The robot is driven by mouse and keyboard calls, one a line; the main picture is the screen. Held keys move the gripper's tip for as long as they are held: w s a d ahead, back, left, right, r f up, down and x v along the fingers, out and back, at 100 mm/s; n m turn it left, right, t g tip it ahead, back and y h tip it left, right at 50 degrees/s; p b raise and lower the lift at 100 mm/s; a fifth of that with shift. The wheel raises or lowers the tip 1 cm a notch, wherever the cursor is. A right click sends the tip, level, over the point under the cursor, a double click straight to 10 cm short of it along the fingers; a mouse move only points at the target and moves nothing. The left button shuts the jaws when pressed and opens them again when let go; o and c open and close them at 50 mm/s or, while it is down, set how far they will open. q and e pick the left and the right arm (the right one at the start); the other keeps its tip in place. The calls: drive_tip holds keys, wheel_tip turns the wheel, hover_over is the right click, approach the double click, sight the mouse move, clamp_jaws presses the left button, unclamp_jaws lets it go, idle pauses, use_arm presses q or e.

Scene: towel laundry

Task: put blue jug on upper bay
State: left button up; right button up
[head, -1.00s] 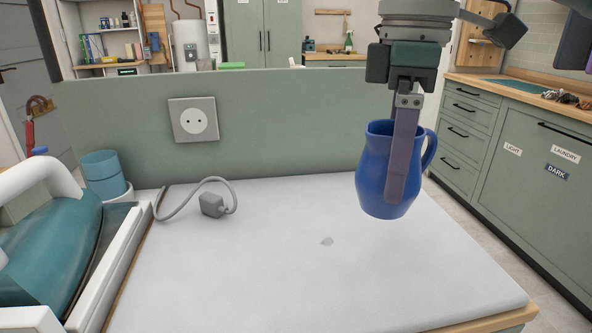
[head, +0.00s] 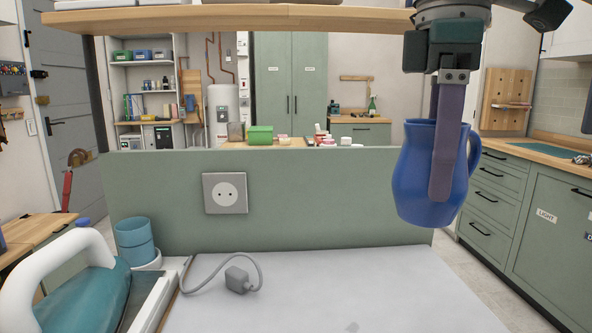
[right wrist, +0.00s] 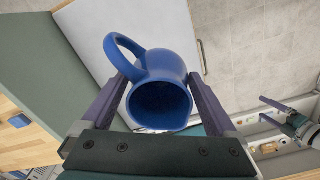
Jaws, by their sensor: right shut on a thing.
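The blue jug (head: 419,180) hangs in my right gripper (head: 441,190), upright and above the table's right side, with its handle to the right. In the right wrist view the jug (right wrist: 160,82) sits between both fingers of the gripper (right wrist: 163,100), its mouth facing the camera and its handle at the upper left. The gripper is shut on the jug's body. A wooden shelf board (head: 230,19) crosses the top of the head view, above and left of the jug; its top is hardly seen.
A green upright panel (head: 300,215) with a socket (head: 225,193) stands behind the white tabletop (head: 330,295). A grey plug with cord (head: 238,279) lies on the tabletop. A teal iron-like appliance with a white handle (head: 60,260) and a teal cup (head: 134,238) are at left.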

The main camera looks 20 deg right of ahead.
drive_tip(key=shift+a+r, duration=0.1)
drive_tip(key=shift+r, duration=0.4)
drive_tip(key=s+a+r+m+p, duration=0.7)
drive_tip(key=m+p, duration=0.2)
drive_tip(key=m, duration=0.1)
drive_tip(key=s+r+p, duration=0.2)
drive_tip(key=r+p, duration=1.5)
drive_tip(key=p, duration=0.1)
drive_tip(key=s+r+p, duration=0.3)
drive_tip(key=r+p, duration=1.5)
drive_tip(key=p, duration=0.1)
drive_tip(key=shift+s+r, duration=0.2)
drive_tip(key=shift+s, duration=0.1)
drive_tip(key=shift+w+d, duration=0.1)
